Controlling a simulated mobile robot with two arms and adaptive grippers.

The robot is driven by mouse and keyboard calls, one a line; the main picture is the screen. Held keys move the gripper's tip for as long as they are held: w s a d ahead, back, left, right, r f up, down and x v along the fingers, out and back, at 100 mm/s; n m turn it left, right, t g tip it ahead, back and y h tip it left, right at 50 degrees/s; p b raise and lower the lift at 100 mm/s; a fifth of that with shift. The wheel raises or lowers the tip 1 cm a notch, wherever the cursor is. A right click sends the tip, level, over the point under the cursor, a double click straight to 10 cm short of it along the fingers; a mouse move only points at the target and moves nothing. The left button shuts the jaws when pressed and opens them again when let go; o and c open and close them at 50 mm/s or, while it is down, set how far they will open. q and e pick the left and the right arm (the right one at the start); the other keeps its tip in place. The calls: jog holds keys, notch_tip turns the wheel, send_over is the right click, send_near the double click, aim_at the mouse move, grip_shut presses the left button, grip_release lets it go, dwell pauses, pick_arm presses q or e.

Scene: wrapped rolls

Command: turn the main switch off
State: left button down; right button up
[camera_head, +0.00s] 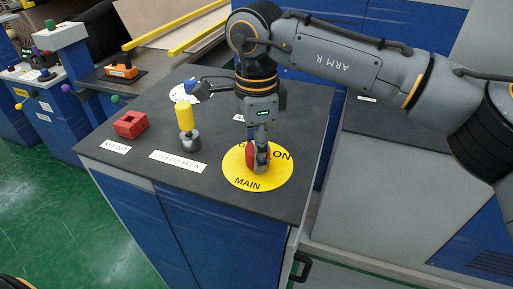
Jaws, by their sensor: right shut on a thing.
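The main switch (251,156) is a red handle on a round yellow plate (240,180) marked MAIN, with ON readable at its upper right. It sits on the dark top of a blue cabinet. My right gripper (260,165) points down over the plate and is shut on the red handle, covering part of it. The lettering at the plate's upper left is partly hidden by my gripper, so the handle's exact setting is hard to tell. My left gripper is not in view.
Left on the same dark top (310,120) stand a yellow-handled knob (186,118), a red block (130,124) and a blue-handled switch (190,86), partly behind my right arm. Labels lie before them. Other consoles stand at the far left. Green floor lies at lower left.

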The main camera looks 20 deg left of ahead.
jog(key=o, duration=1.1)
jog(key=shift+o, duration=0.2)
notch_tip(320, 180, up, 12)
jog(key=shift+s, duration=0.1)
